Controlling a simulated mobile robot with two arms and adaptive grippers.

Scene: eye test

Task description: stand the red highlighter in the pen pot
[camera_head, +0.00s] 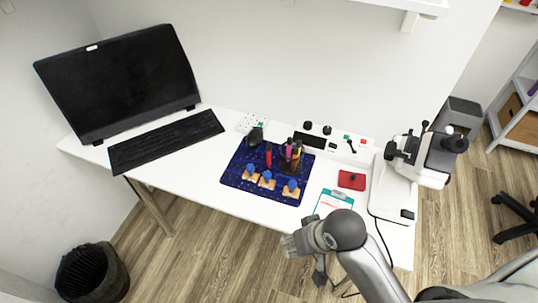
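The red highlighter (269,159) appears as a short red stick on the dark blue mat (235,172), just left of the pens; whether it lies or stands is too small to tell. The pen pot (291,163) is dark and stands on the mat, with pink, orange and dark pens sticking up from it. My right gripper (286,246) is at the table's front edge, well in front of the mat and pot. Its fingertips look apart, with nothing seen between them. My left gripper is not in view.
Several blue-topped wooden pieces (268,178) stand along the mat's front, and a dark mouse-like object (255,137) at its back. A clipboard (334,203), red box (351,180) and microscope (428,155) are to the right. A keyboard (165,140) and monitor (120,82) are left.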

